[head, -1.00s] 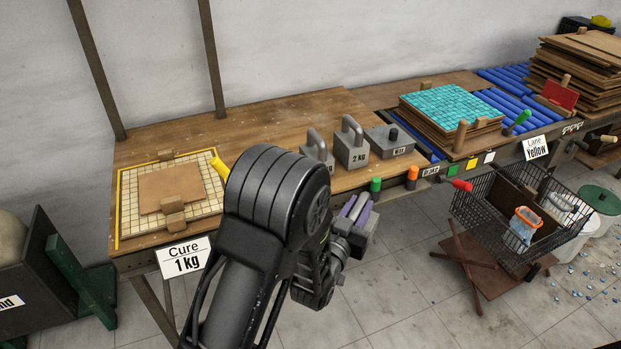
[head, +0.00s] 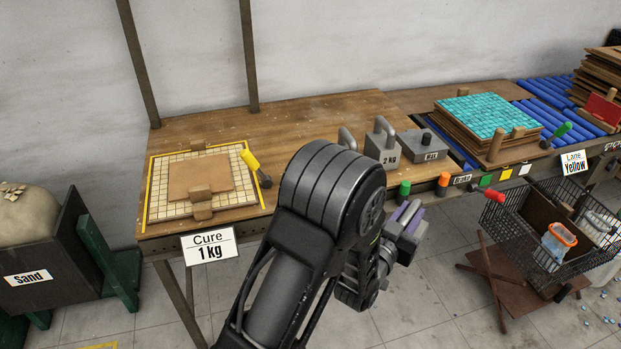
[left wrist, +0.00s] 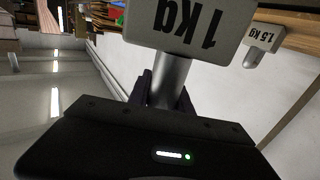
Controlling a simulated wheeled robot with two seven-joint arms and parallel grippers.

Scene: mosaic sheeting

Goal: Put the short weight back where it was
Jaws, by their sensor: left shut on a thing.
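My left arm reaches over the front of the bench in the head view, with my left gripper (head: 404,226) right of its big dark joint, in front of the bench edge. In the left wrist view it is shut on the metal handle of a grey 1 kg weight (left wrist: 188,22). In the head view I cannot make out this weight. My right gripper is not in view.
A board lies on a tile sheet (head: 165,205) at the bench's left, by the Cure 1 kg sign (head: 209,245) and a yellow-handled tool (head: 251,161). A wire basket (head: 545,225) is at right. Bare bench (head: 290,120) lies behind.

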